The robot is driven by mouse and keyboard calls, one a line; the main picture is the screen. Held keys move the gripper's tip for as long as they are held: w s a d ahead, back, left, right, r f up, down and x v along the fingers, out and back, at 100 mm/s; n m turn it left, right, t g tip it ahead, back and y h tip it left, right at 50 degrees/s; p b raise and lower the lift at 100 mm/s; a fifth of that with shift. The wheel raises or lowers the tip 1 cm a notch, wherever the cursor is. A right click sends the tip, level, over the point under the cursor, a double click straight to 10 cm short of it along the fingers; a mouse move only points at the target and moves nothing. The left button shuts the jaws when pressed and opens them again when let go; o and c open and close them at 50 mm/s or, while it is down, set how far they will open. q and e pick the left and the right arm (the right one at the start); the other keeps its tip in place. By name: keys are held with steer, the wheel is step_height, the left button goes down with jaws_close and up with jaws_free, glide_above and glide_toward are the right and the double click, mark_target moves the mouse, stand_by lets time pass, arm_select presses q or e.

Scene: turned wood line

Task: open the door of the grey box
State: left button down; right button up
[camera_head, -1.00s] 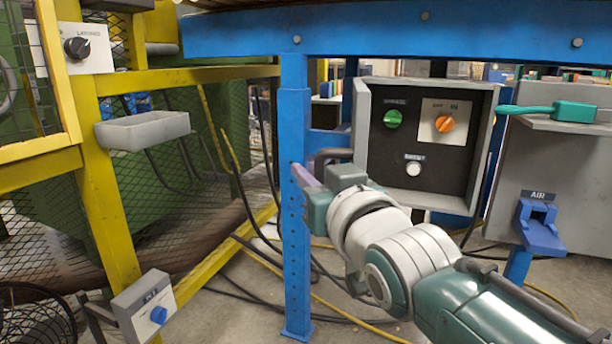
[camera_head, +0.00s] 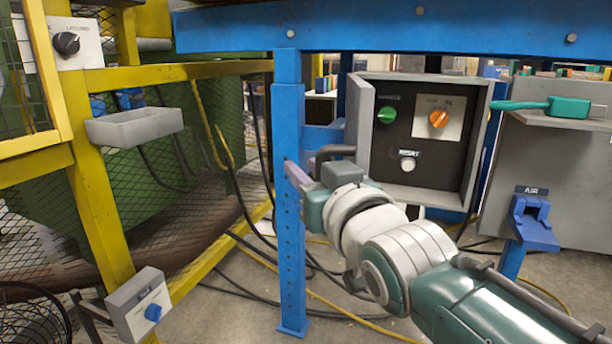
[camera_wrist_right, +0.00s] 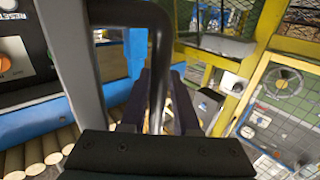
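The grey box (camera_head: 481,150) is right of the blue post, with its dark inner panel in plain view. Its door (camera_head: 359,118) stands swung out at the box's left side, and I see its inner face at a steep slant. The dark curved door handle (camera_head: 335,151) sticks out to the left of the door. My right gripper (camera_head: 299,173) is at this handle. In the right wrist view the handle (camera_wrist_right: 160,60) passes between the fingers of the right gripper (camera_wrist_right: 159,98), which look closed on it. My left gripper is out of view.
The blue post (camera_head: 289,230) stands just left of my right gripper, under a blue beam (camera_head: 400,28). A blue air holder (camera_head: 534,222) and a green-handled tool (camera_head: 569,107) are at the right. A yellow frame (camera_head: 97,200) with mesh stands left.

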steer(key=p+v, duration=0.5)
steer(key=v, duration=0.4)
steer(key=shift+s+d+p, duration=0.25)
steer(key=shift+p, duration=0.1)
steer(key=shift+r, duration=0.1)
